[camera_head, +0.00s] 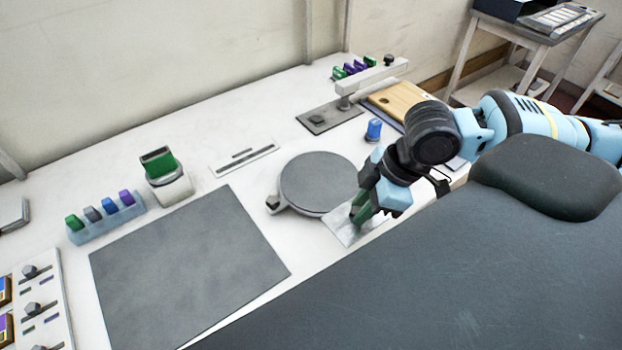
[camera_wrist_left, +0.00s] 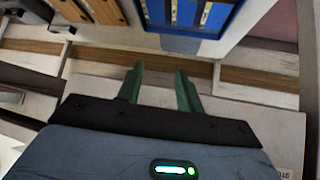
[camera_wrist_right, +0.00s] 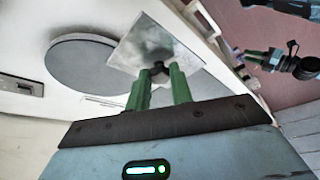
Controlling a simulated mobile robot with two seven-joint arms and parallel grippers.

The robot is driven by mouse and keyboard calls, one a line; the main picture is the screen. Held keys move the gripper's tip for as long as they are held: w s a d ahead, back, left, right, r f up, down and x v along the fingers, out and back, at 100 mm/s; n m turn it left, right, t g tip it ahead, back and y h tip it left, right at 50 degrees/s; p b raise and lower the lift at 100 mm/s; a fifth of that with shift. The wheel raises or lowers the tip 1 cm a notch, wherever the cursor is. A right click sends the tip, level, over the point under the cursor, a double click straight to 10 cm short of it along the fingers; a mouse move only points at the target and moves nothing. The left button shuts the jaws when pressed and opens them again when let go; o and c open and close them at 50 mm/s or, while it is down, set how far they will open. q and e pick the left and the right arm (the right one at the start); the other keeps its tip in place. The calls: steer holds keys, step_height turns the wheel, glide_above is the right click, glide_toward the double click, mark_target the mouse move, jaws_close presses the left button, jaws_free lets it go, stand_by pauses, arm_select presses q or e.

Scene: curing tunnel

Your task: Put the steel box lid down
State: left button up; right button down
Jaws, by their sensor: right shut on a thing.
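The steel box lid (camera_head: 345,232) is a thin, square, shiny plate at the right of the round grey disc in the head view. It also shows in the right wrist view (camera_wrist_right: 150,42), with a dark knob (camera_wrist_right: 158,68) in its middle. My right gripper (camera_head: 362,210) is shut on this knob, with its green fingers (camera_wrist_right: 160,76) at either side. The gripper hides part of the lid in the head view. I cannot tell whether the lid touches the table. My left gripper (camera_wrist_left: 160,72) is open and empty, and shows only in the left wrist view.
The round grey disc (camera_head: 318,182) lies close beside the lid. A large grey mat (camera_head: 185,265) covers the table's front middle. A blue knob (camera_head: 373,128), a wooden board (camera_head: 398,98) and a raised arm fixture (camera_head: 372,80) stand behind. White table (camera_head: 245,195) shows bare between them.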

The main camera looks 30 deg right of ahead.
steer(key=w, duration=0.5)
steer(key=w+d+f, duration=0.1)
steer(key=w, duration=0.4)
steer(key=w+d, duration=0.1)
steer(key=w, duration=0.4)
steer(key=shift+w+d+f+b, duration=0.15)
steer(key=shift+w+f+b, duration=0.05)
steer(key=shift+b, duration=0.1)
steer(key=shift+w+f, duration=0.2)
steer(key=shift+w, duration=0.05)
steer(key=shift+f, duration=1.6)
steer(key=shift+f, duration=0.1)
steer(key=c, duration=1.2)
jaws_free()
steer(key=shift+c, duration=0.2)
